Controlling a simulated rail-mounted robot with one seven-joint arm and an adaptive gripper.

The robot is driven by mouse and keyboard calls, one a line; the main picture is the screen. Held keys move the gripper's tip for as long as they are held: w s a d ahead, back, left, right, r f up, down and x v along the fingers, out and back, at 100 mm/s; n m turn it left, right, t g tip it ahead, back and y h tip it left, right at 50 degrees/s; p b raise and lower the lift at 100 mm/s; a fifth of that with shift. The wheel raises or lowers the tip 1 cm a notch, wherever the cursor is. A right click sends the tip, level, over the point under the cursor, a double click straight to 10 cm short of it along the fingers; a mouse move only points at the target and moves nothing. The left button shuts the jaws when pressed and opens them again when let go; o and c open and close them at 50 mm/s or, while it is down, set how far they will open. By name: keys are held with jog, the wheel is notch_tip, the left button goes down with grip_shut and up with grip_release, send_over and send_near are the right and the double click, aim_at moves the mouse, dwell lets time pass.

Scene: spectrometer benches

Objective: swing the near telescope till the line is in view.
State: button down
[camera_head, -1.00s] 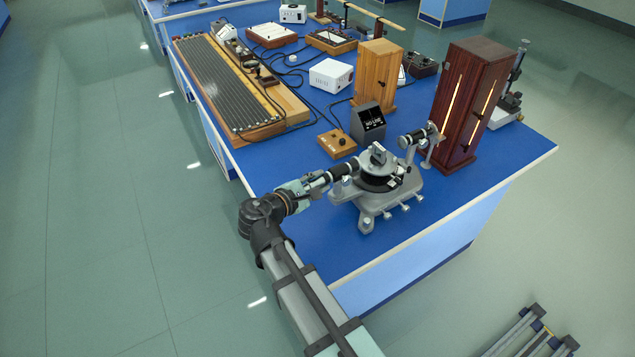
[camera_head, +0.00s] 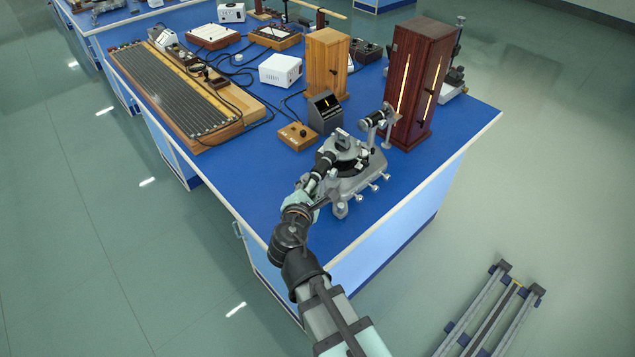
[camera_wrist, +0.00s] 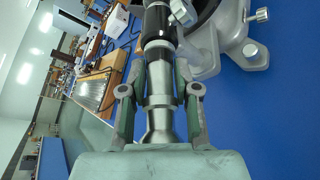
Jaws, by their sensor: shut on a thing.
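The spectrometer (camera_head: 352,182) stands on the blue bench top, a grey base with a dark round table. Its near telescope (camera_head: 321,164), a black tube with a silver eyepiece end, points down-left from the table. My gripper (camera_head: 309,188) is shut on the eyepiece end. The collimator (camera_head: 377,119) faces the dark red cabinet.
The dark red lamp cabinet (camera_head: 417,85) with glowing slits stands right of the spectrometer. A wooden control box (camera_head: 297,136) and a lighter wooden cabinet (camera_head: 327,62) stand behind it. The bench's front right corner is clear.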

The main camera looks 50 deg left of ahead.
jog(key=c, duration=0.9)
grip_release()
jog(key=shift+c, duration=0.2)
jog(key=v, duration=0.7)
jog(key=shift+s, duration=0.15)
jog(key=shift+d+r, duration=0.1)
